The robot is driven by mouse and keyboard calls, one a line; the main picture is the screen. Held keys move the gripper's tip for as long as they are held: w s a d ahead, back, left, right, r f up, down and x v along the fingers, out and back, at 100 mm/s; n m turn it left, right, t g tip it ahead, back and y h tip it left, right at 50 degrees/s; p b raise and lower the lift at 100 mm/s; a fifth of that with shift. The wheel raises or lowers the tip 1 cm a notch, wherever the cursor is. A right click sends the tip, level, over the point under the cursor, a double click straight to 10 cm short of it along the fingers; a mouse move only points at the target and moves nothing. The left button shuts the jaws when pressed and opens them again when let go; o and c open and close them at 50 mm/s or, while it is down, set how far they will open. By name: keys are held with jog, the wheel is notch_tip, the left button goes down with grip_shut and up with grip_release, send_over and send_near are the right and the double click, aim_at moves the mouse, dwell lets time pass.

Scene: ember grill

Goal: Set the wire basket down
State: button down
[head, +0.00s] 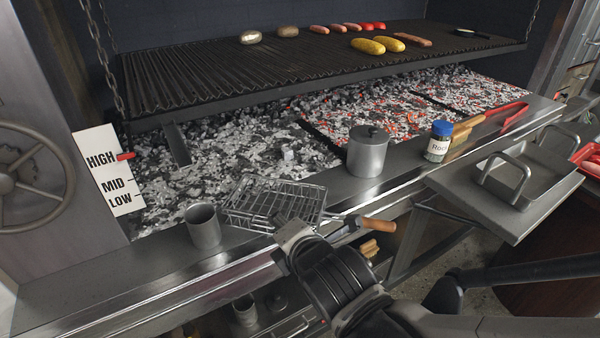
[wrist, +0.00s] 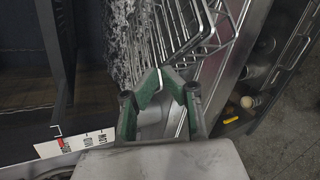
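The wire basket (head: 272,200), a flat metal grid with a wooden-ended handle (head: 378,225), is over the steel front ledge at centre in the head view. The handle points right, past the ledge edge. My gripper (head: 285,226) is at the basket's near side. In the wrist view the basket's wires (wrist: 185,28) fill the top middle, and the green fingers of my gripper (wrist: 160,70) close together at its near edge, apparently pinching a wire. Whether the basket's underside touches the ledge cannot be told.
A steel cup (head: 203,226) stands just left of the basket. A lidded pot (head: 368,152) and a blue-capped jar (head: 439,141) stand right along the ledge (head: 110,290). Embers (head: 220,150) lie behind, under the grill grate (head: 200,80) with food.

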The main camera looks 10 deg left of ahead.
jog(key=shift+f, duration=0.3)
jog(key=c, duration=1.8)
grip_release()
jog(key=shift+c, duration=0.2)
jog(key=shift+s+r, duration=0.1)
jog(key=v, duration=1.1)
jog(key=shift+s+d, duration=0.25)
jog(key=shift+s, duration=0.05)
jog(key=shift+r, duration=0.1)
jog(key=w+d+r+m+g+h+p, duration=0.1)
jog(key=d+m+h+p, duration=0.1)
jog(key=d+m, duration=1)
jog(key=w+d+r+m+g+h+p, duration=0.1)
jog(key=d+m+h, duration=0.3)
jog(key=d+m, duration=0.8)
jog(key=m+g+p, duration=0.1)
jog(key=m, duration=0.3)
jog(key=shift+d+r+m+g+h, duration=0.3)
jog(key=shift+r, duration=0.1)
